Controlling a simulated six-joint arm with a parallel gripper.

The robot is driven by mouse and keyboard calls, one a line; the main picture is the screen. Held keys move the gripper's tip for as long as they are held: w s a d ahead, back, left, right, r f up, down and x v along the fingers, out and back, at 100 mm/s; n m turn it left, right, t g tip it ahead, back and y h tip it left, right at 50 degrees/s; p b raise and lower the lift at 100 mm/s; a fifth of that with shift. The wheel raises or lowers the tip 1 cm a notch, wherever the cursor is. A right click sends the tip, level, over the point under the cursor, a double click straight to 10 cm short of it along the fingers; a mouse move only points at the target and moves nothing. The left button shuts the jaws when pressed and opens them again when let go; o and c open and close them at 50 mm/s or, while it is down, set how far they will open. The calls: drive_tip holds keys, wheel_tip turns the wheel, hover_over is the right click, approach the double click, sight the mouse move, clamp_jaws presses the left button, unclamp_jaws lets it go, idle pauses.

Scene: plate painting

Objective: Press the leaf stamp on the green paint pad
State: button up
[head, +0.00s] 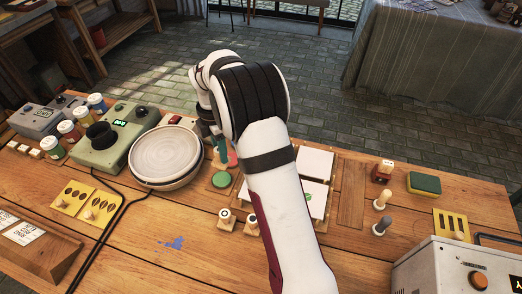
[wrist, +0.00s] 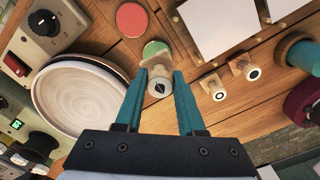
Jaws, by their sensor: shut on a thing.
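My gripper (wrist: 160,78) has teal fingers closed on a wooden stamp (wrist: 159,88). Its round white end shows a dark leaf-like mark. The green paint pad (wrist: 155,48) lies just beyond the stamp in the wrist view, and the stamp's block overlaps its edge there. I cannot tell whether they touch. In the head view the green pad (head: 220,180) lies right of the round plate, and my gripper (head: 221,155) is just behind it, partly hidden by my arm. The held stamp is not clear in that view.
A red pad (wrist: 132,20) lies beyond the green one. The pale round plate (head: 166,155) stands to the left on its wheel. Two other stamps (head: 224,217) (head: 252,224) stand in front. White tiles (head: 314,164) lie to the right. The front middle of the table is mostly clear.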

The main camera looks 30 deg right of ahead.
sight(218, 160)
drive_tip(key=shift+w+a+f, duration=0.2)
drive_tip(key=shift+a, duration=0.2)
drive_tip(key=shift+f, duration=2.9)
drive_tip(key=shift+f, duration=0.6)
drive_tip(key=shift+r, duration=3.6)
